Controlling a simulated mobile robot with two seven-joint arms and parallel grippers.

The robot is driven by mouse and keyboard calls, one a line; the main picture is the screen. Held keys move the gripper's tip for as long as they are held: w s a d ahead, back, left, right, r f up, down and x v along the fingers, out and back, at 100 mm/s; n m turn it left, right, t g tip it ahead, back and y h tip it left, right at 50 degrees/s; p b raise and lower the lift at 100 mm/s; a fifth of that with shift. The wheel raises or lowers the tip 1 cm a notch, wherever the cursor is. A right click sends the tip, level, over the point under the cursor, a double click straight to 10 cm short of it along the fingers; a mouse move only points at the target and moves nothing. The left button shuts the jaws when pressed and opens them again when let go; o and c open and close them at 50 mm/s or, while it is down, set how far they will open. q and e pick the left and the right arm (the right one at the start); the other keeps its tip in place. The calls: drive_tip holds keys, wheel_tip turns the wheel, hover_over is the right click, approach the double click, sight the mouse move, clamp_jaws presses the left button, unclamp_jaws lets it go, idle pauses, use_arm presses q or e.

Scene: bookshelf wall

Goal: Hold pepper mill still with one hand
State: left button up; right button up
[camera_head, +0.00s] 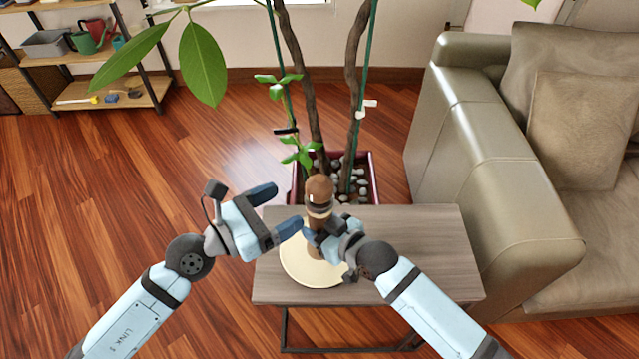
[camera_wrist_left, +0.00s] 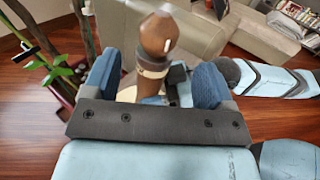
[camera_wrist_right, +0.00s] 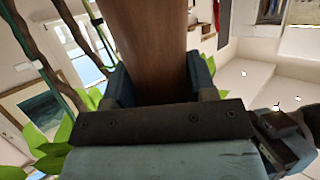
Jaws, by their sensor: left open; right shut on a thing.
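The brown wooden pepper mill (camera_head: 319,190) stands upright over a round cream plate (camera_head: 300,268) on the small side table. It has a rounded top and a pale band below it. My right gripper (camera_head: 322,238) is shut on the mill's body; the brown shaft fills the space between its fingers in the right wrist view (camera_wrist_right: 150,50). My left gripper (camera_head: 283,212) is open, to the left of the mill. In the left wrist view the mill's top (camera_wrist_left: 158,35) shows beyond and between the blue fingers. The mill's base is partly hidden by my right gripper.
The grey wooden side table (camera_head: 425,250) has bare room on its right. A potted plant (camera_head: 365,180) with tall stems stands right behind it. A beige sofa (camera_head: 490,150) is at the right, and a shelf (camera_head: 130,95) is at the far left.

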sight(308, 192)
use_arm(q)
drive_tip(key=x, duration=0.8)
drive_tip(key=shift+w+d+f, duration=0.1)
drive_tip(key=shift+w+d, duration=0.15)
drive_tip(key=shift+d, duration=0.1)
drive_tip(key=c, duration=0.8)
